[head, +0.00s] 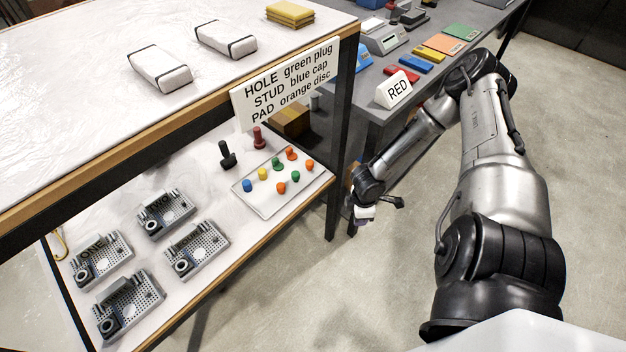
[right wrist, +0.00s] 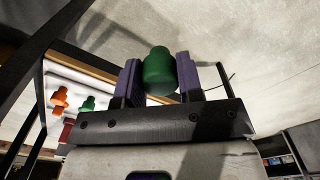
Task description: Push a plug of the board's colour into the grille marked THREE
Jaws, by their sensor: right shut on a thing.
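My right gripper (head: 364,213) is beyond the lower shelf's right end in the head view, clear of the shelf. In the right wrist view its purple jaws (right wrist: 159,80) are shut on a green plug (right wrist: 158,68), which stands up between them. The white board (head: 284,84) reads HOLE green plug, STUD blue cap, PAD orange disc. Several grey perforated fixtures (head: 197,247) lie on the lower shelf at left; no THREE mark can be read on them. My left gripper is out of view.
A pale tray (head: 251,204) on the shelf holds small blue, yellow, green and orange pieces. A dark post (head: 338,150) stands between shelf and gripper. The floor in front is clear.

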